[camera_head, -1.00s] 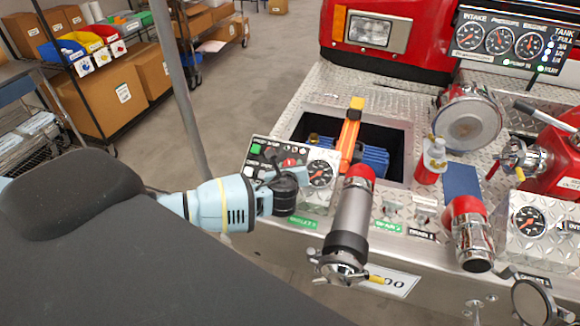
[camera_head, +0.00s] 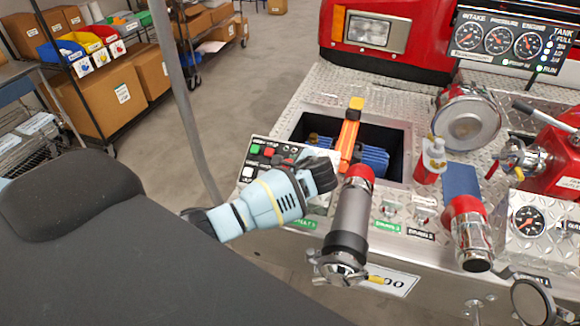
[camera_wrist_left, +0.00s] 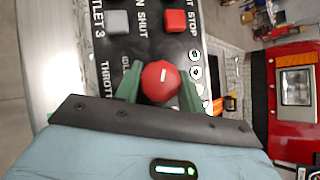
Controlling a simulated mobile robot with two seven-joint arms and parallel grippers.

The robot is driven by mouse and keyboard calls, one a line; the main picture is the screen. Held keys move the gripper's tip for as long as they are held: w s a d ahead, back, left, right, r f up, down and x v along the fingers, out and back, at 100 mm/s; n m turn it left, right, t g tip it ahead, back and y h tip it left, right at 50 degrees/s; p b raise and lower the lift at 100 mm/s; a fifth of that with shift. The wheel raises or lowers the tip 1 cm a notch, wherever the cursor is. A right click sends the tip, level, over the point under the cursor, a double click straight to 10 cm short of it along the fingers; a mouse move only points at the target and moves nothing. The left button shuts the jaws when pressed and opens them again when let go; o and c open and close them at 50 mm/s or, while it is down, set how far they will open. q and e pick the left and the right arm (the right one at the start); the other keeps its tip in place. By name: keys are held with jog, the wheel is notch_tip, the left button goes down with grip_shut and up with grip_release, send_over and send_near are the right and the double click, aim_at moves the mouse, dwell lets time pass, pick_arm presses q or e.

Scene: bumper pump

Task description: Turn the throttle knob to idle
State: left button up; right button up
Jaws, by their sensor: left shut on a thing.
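The round red throttle knob (camera_wrist_left: 161,80) with a short white mark shows in the left wrist view. It sits on a black control panel (camera_wrist_left: 112,50), by partly covered labels reading "THROTT" and "IDL". My left gripper (camera_wrist_left: 159,90) has one green finger on each side of the knob and is shut on it. The white mark points roughly to the picture's top. My right gripper is not in view.
A red-ended metal pipe (camera_head: 349,220) stands just right of my gripper. An orange-handled tool (camera_head: 349,135) leans out of the open deck well behind. Grey and red buttons (camera_wrist_left: 174,22) lie near the knob. Open floor lies left of the truck.

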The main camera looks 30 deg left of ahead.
pick_arm(q)
jog(key=n+g, duration=0.2)
jog(key=n, duration=0.1)
jog(key=n+g+h, duration=0.1)
jog(key=n+g, duration=0.1)
jog(key=n, duration=0.1)
jog(key=n+g+h, duration=0.1)
jog(key=n, duration=0.2)
jog(key=n+g+h, duration=0.1)
jog(key=n+h, duration=0.1)
jog(key=shift+w+n, duration=0.1)
jog(key=shift+n, duration=0.3)
dwell(0.4)
jog(key=o, duration=0.7)
jog(key=shift+a, duration=0.1)
jog(key=v, duration=0.8)
jog(key=shift+f, duration=0.15)
